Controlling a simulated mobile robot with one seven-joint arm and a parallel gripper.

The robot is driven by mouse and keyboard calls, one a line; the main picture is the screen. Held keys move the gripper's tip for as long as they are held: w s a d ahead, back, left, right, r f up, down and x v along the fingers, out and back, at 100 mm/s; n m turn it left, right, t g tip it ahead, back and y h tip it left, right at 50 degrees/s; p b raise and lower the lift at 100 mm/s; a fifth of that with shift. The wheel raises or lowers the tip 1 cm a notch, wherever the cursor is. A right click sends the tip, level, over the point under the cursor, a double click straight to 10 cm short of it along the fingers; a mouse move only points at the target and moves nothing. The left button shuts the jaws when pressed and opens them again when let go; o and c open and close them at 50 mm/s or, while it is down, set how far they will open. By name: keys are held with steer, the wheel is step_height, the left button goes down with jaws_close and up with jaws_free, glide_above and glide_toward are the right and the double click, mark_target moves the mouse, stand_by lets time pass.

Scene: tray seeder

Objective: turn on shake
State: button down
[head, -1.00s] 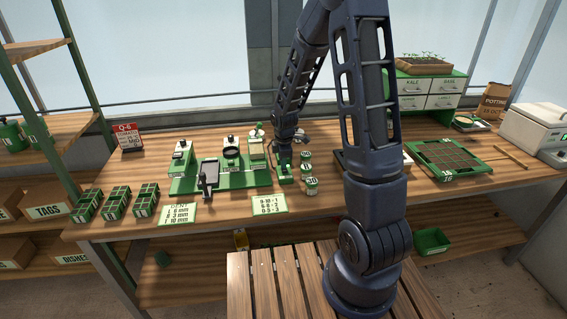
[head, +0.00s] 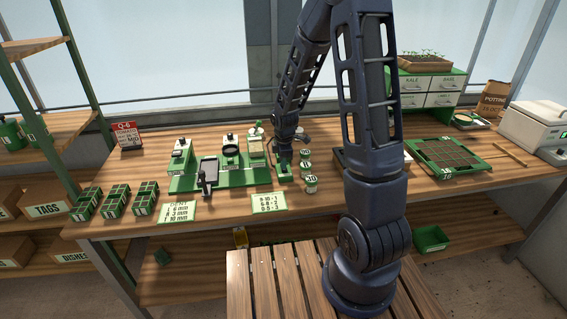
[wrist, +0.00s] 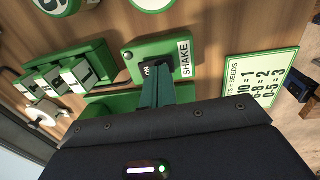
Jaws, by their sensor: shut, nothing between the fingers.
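In the head view the switch (head: 284,177) sits at the right end of the green seeder base (head: 212,180), partly hidden by my arm. My gripper (wrist: 153,82) is shut and empty. Its fingertips are at the lower edge of the black rocker in the wrist view and seem to touch it, covering part of it. My gripper (head: 285,165) points down over the switch in the head view.
Several numbered round jars (head: 310,184) stand just right of the switch. A seed-rate card (head: 269,203) lies in front. A green gridded tray (head: 480,166) lies farther right.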

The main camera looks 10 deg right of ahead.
step_height(320, 180, up, 14)
steer(key=s, duration=0.2)
stand_by(0.6)
steer(key=shift+w+d, duration=0.2)
steer(key=shift+w, duration=0.55)
steer(key=shift+f, duration=0.1)
steer(key=f, duration=0.4)
steer(key=w+f, duration=0.1)
steer(key=f, duration=0.4)
steer(key=w+f, duration=0.1)
steer(key=f, duration=0.3)
steer(key=shift+f, duration=0.35)
